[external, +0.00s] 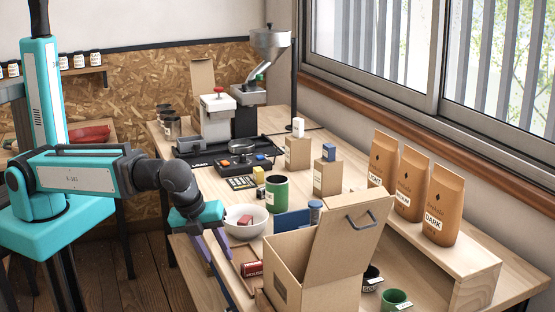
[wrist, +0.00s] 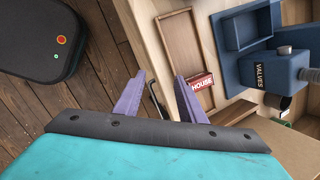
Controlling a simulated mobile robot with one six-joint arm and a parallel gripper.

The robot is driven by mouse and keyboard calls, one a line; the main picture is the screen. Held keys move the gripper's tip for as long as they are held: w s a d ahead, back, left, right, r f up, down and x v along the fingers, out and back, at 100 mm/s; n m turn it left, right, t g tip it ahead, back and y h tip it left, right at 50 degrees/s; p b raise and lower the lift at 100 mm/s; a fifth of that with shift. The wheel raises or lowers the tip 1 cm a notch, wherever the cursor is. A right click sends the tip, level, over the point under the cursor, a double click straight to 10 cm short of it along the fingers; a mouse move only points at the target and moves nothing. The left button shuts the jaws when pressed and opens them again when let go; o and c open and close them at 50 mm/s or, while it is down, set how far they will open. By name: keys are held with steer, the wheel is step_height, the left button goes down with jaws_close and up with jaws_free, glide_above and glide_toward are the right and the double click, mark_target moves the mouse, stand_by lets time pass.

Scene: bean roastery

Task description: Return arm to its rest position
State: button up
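My arm is teal and grey and reaches from the left over the near-left edge of the wooden bench (external: 340,185) in the external view. My gripper (external: 211,254) points down beside that edge. In the wrist view its two purple fingers (wrist: 158,92) stand apart with nothing between them. Behind the gap are the bench edge and a thin dark bar. A red block labelled HOUSE (wrist: 201,84) lies near the right finger, in or at a shallow wooden tray (wrist: 172,14). The block also shows in the external view (external: 252,269), right of my gripper.
An open cardboard box (external: 290,275) stands right of my gripper. A white bowl (external: 245,227) and green can (external: 277,193) stand behind it. A blue container labelled VALVES (wrist: 262,70) is near the tray. Wooden floor (external: 145,272) is clear left of the bench.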

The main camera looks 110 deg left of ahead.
steer(key=s+d+f+n+g+h+p, duration=0.1)
steer(key=s+d+f, duration=0.2)
steer(key=d+f, duration=0.35)
steer(key=s+d+f+n+g+h+p, duration=0.2)
steer(key=s+d+f, duration=0.1)
steer(key=f, duration=0.7)
steer(key=s+a+f+n+g, duration=0.1)
steer(key=s+f+n, duration=0.4)
steer(key=s+f, duration=0.7)
steer(key=s+a+f+n+g, duration=0.2)
steer(key=s+f+n, duration=0.4)
steer(key=s+f, duration=0.7)
steer(key=shift+f+n+g+h+b, duration=0.35)
steer(key=shift+g+h+b, duration=0.1)
steer(key=shift+g, duration=0.45)
